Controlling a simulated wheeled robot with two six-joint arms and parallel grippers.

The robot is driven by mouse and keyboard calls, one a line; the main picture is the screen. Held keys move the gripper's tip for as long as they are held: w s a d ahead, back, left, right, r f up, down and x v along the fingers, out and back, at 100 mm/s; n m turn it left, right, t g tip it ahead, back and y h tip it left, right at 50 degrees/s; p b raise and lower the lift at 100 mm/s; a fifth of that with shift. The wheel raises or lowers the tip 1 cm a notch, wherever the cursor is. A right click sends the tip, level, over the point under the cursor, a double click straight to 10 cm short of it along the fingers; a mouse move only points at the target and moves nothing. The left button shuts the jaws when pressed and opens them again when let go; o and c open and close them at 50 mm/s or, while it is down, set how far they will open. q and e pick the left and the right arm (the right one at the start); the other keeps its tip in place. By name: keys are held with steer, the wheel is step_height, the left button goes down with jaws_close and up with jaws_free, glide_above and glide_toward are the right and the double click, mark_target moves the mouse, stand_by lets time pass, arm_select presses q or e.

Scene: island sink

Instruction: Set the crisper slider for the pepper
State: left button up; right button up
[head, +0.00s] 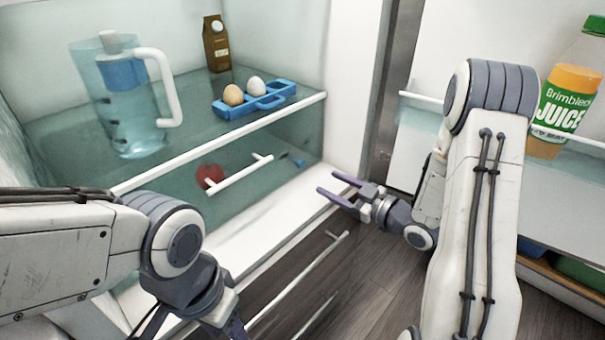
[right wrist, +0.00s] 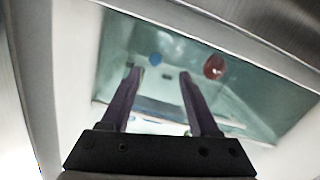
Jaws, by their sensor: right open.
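The crisper drawer (head: 265,190) is a clear greenish front with a white bar handle (head: 240,174), low in the open fridge. A round red item (head: 209,175), perhaps the pepper, shows through it. A small blue piece (head: 299,162), perhaps the slider, is near the drawer's upper right; a blue spot also shows in the right wrist view (right wrist: 155,58). My right gripper (head: 328,184) is open and empty, in front of and below the blue piece, apart from it. In its wrist view the red item (right wrist: 214,67) lies right of the fingers. My left gripper (head: 232,328) is at the bottom edge, partly cut off.
On the glass shelf (head: 190,115) above stand a pitcher (head: 120,100), a brown carton (head: 216,44) and a blue egg tray (head: 262,104) with two eggs. The fridge door at right holds a juice bottle (head: 563,105). A long handle bar (head: 300,280) lies below the drawer.

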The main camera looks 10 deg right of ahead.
mark_target(304, 165)
steer(key=shift+d+f+t, duration=0.15)
steer(key=shift+d+t, duration=0.25)
steer(key=shift+w+y, duration=0.1)
steer(key=shift+y, duration=0.3)
steer(key=x, duration=1)
steer(key=shift+a, duration=0.1)
jaws_close()
steer(key=shift+w, duration=0.1)
stand_by(0.4)
